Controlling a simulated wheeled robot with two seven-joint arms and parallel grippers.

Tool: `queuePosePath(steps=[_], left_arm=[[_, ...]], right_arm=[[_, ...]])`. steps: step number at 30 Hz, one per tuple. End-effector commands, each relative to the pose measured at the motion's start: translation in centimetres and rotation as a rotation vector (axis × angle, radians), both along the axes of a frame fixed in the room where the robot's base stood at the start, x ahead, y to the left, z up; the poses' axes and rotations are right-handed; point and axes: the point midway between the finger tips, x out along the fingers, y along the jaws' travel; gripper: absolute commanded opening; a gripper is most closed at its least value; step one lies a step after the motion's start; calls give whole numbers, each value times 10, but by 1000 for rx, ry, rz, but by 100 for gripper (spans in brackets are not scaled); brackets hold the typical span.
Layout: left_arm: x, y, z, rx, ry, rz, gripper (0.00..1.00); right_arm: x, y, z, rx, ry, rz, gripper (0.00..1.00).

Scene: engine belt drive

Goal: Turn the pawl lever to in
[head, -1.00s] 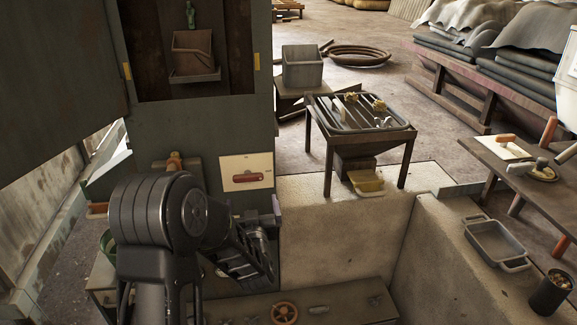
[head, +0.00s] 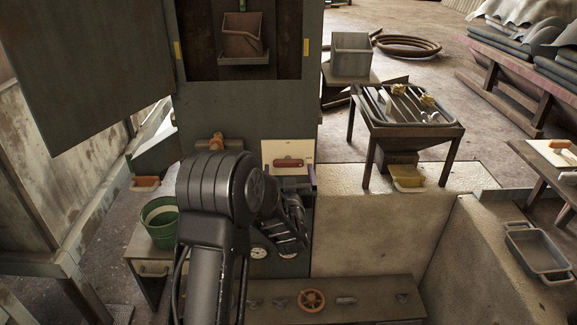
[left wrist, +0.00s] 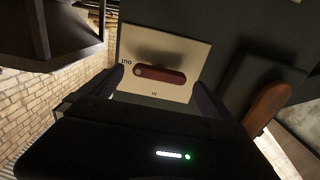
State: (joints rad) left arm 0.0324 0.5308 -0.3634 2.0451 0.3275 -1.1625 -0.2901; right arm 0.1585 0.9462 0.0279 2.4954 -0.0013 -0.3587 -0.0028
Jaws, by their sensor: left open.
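The pawl lever (head: 289,162) is a red handle on a cream plate (head: 273,147) on the dark green cabinet. In the left wrist view the lever (left wrist: 160,75) lies roughly across the plate (left wrist: 192,46), with its round pivot end at the left. My left gripper (head: 290,182) is open and empty, just in front of the plate's lower part. In the wrist view its two fingers (left wrist: 157,88) stand apart, on either side of the plate's lower part. Contact with the lever is not visible. My right gripper is out of view.
An orange-brown handle (left wrist: 267,102) stands right of the plate in the wrist view. A green bucket (head: 160,229) stands left, and a slatted table (head: 405,125) stands right. An open cabinet door (head: 85,70) hangs at upper left.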

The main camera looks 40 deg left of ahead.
Motion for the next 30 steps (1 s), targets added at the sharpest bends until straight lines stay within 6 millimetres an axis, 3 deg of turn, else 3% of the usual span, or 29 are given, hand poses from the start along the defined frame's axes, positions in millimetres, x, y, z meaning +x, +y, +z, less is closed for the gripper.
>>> queuePosePath(steps=[6,16,30], left_arm=[[20,15,0,0,0,-1,100],[23,17,0,-1,0,-1,99],[23,17,0,-1,0,-1,61]], right_arm=[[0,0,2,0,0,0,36],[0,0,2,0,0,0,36],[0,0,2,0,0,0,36]])
